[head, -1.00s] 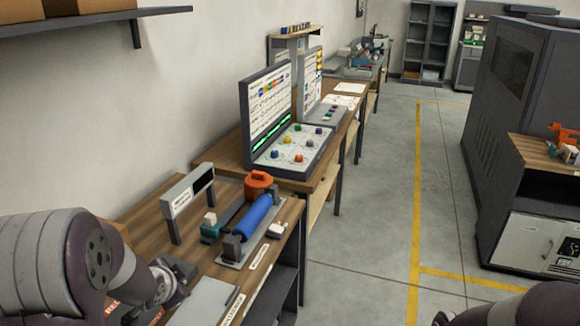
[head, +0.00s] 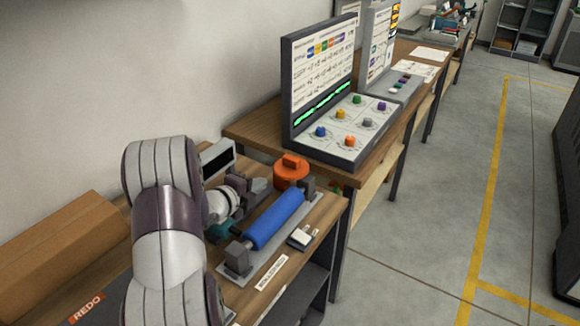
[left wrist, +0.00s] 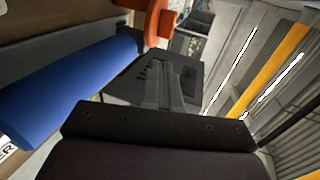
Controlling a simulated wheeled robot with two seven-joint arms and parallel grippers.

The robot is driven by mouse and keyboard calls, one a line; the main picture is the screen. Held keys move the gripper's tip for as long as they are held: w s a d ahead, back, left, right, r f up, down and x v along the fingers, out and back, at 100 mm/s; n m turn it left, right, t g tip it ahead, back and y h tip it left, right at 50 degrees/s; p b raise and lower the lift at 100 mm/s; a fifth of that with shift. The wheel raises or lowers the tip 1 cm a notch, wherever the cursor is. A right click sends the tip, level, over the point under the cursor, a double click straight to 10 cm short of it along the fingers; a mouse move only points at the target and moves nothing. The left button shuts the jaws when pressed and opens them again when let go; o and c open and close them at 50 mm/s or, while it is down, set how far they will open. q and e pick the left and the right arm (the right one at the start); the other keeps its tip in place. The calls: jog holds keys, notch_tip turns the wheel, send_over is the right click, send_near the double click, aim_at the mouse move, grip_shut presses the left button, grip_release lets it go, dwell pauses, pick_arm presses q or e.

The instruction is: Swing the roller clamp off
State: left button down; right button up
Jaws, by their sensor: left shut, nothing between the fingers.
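A blue roller (head: 275,220) lies between dark end blocks on a grey baseplate (head: 262,275) on the wooden bench. It also shows in the left wrist view (left wrist: 62,92). An orange capped part (head: 291,171) stands at its far end and also shows at the top of the left wrist view (left wrist: 156,22). A teal part (head: 222,231) sits left of the roller, partly hidden by my arm. I cannot tell which part is the clamp. My left gripper (head: 262,186) is shut and empty beside the roller's far end, near the orange part. Its closed fingers (left wrist: 172,82) show in the wrist view. My right gripper is out of view.
A small sign stand (head: 218,158) is partly behind my left arm. A brown box (head: 60,240) lies at the left. A control panel with knobs (head: 345,130) stands on the bench beyond. A small white item (head: 303,237) lies right of the roller. Open floor lies to the right.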

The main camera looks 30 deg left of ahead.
aim_at(293, 165)
pick_arm(q)
jog(key=x, duration=0.4)
jog(key=p+x, duration=0.1)
jog(key=x, duration=0.4)
jog(key=r+p+x, duration=0.1)
jog(key=x, duration=0.4)
